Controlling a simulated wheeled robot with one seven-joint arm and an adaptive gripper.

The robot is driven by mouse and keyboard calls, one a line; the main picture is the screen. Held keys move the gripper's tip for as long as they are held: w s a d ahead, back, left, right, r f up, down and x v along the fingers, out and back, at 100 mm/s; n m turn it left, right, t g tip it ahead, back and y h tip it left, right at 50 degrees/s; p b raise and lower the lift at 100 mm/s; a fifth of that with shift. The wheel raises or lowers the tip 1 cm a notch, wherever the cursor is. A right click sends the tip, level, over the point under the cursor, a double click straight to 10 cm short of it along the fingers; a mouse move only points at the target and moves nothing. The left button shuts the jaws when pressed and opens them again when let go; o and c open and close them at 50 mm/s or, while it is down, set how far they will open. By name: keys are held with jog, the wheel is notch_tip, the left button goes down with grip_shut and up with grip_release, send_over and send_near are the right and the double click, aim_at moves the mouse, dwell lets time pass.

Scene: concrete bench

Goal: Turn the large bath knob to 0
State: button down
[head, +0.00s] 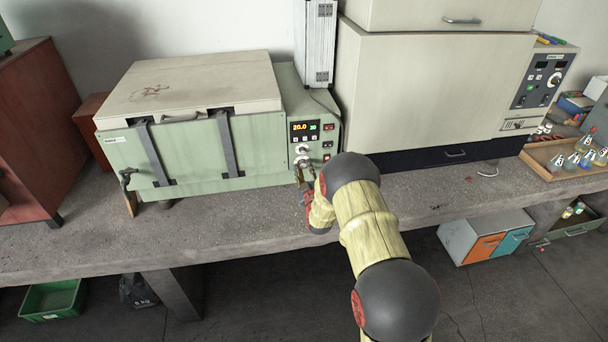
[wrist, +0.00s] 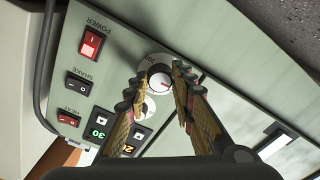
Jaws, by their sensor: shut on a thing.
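The green bath (head: 195,150), with a pale lid, stands on the bench in the head view. Its control panel (head: 328,148) is at its right front. The large bath knob (wrist: 157,76) is white with a red pointer line, in the wrist view. The line points to the right in that picture, and a "200" marking shows beside the dial. My gripper (wrist: 157,84) has one finger on each side of this knob and is shut on it. A smaller white knob (wrist: 149,105) sits behind the fingers, partly hidden. In the head view my gripper (head: 305,182) is at the panel, partly hidden by my arm.
Red power switch (wrist: 91,42), shake switch (wrist: 78,83) and heat switch (wrist: 69,118) lie beside the knob. The display (head: 305,128) reads 20.0 and 30. A large cream oven (head: 430,95) stands right of the bath. The bench front (head: 230,220) is clear.

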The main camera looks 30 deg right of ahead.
jog(key=n+b, duration=0.3)
jog(key=n, duration=0.2)
jog(key=shift+r+n, duration=0.1)
jog(key=shift+n, duration=0.2)
dwell(0.4)
jog(key=c, duration=1.5)
grip_release()
jog(key=v, duration=1.2)
